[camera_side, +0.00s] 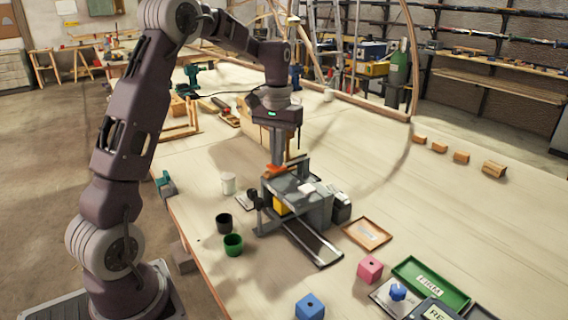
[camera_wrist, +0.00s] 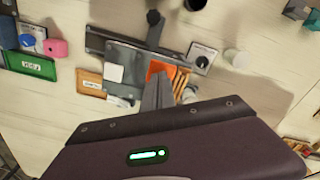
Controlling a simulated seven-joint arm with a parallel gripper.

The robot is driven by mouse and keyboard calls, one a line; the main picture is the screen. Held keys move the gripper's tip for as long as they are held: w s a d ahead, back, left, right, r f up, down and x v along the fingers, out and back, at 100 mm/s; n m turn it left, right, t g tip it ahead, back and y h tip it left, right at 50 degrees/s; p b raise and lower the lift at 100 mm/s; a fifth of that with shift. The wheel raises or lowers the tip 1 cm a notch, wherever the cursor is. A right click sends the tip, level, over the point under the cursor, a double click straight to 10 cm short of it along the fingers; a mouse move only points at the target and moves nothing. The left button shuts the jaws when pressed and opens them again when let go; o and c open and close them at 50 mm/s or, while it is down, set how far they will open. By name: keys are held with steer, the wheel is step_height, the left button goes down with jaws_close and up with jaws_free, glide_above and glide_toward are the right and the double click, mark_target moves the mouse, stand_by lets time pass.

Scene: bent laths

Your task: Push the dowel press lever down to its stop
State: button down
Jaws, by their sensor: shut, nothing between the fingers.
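The grey dowel press (camera_side: 312,207) stands on the table in the side view, with a yellow part low inside it and a rail running toward the front. It also shows in the wrist view (camera_wrist: 98,44). A black ball knob (camera_wrist: 153,17) on a dark arm sticks out from the press; it shows at the press's left in the side view (camera_side: 253,196). An orange pad (camera_side: 275,171) lies at the press top, also visible in the wrist view (camera_wrist: 160,68). My gripper (camera_side: 277,163) is shut and empty, pointing down, its tips at the pad. Contact cannot be told.
A white cup (camera_side: 228,183), a black cup (camera_side: 223,223) and a green cup (camera_side: 233,245) stand left of the press. A wooden tray (camera_side: 367,234), pink block (camera_side: 370,269), blue block (camera_side: 310,306) and green tray (camera_side: 430,283) lie to its right and front. The table's right side is mostly clear.

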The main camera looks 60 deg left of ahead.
steer(key=shift+f, duration=1.05)
steer(key=shift+r, duration=0.15)
step_height(320, 180, up, 9)
stand_by(0.9)
steer(key=s+d+r+m+t, duration=0.2)
steer(key=s+d+r, duration=0.1)
steer(key=s+d, duration=0.35)
steer(key=s+d+r+m+t, duration=0.1)
steer(key=s+d+r, duration=0.2)
steer(key=s+d, duration=0.35)
steer(key=s+d+f+m+t, duration=0.1)
steer(key=s+d+f, duration=0.1)
steer(key=s, duration=0.4)
steer(key=s+d+f+m+t, duration=0.1)
steer(key=s+d+f+m, duration=0.1)
steer(key=s+d+f, duration=0.1)
steer(key=s+d, duration=0.1)
steer(key=s, duration=0.1)
steer(key=shift+s+d+f+t, duration=0.3)
steer(key=shift+s+d+f, duration=0.05)
steer(key=shift+s, duration=0.05)
